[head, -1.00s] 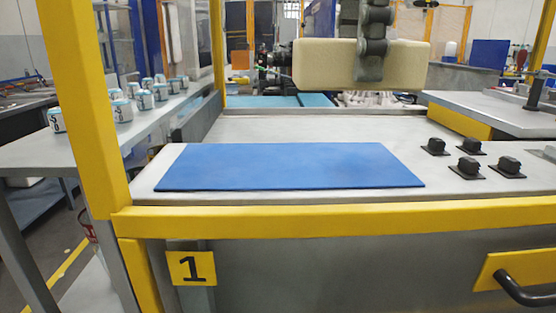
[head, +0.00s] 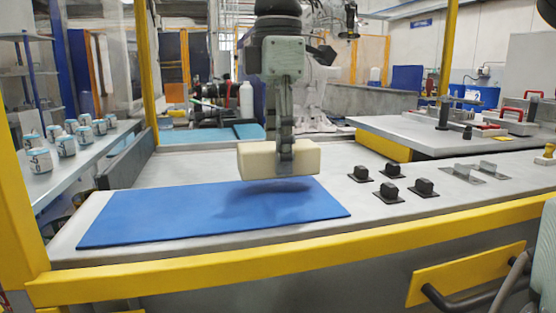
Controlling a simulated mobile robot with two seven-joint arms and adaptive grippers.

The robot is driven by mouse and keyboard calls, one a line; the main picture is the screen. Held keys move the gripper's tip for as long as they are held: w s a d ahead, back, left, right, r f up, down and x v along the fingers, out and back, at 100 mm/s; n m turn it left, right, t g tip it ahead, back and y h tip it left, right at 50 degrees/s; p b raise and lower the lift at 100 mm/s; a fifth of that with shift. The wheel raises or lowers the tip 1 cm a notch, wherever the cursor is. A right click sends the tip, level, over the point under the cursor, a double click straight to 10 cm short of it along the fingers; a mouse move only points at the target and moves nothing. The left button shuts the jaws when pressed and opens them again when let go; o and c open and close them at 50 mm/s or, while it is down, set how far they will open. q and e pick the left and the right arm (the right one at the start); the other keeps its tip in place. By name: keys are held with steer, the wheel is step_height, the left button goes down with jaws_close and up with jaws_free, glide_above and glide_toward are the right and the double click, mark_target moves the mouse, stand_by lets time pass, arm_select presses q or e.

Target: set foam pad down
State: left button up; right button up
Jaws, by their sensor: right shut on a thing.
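The foam pad (head: 259,162) is a cream block in the middle of the head view. My right gripper (head: 286,158) comes down from above and is shut on it, with a finger across its near face. The pad hangs level a little above the far right part of a flat blue mat (head: 160,214), and its shadow falls on the mat. The mat lies on the grey worktop (head: 330,205) behind a yellow rail. My left gripper is not in view.
Several black clamps (head: 390,191) stand on the worktop right of the mat. A yellow rail (head: 300,247) runs along the front edge. Several cans (head: 66,146) stand on a side shelf at left. The left part of the mat is clear.

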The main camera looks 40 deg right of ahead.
step_height(320, 180, down, 2)
steer(key=shift+f, duration=0.1)
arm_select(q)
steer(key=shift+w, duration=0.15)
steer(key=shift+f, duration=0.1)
arm_select(e)
steer(key=shift+f, duration=0.1)
steer(key=o, duration=1.1)
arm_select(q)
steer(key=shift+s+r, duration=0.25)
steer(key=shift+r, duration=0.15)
arm_select(e)
steer(key=shift+o, duration=0.2)
step_height(320, 180, up, 12)
steer(key=shift+f+p, duration=0.25)
steer(key=shift+p, duration=0.15)
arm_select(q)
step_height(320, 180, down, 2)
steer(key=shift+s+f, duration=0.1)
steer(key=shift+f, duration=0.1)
arm_select(e)
steer(key=shift+r, duration=0.4)
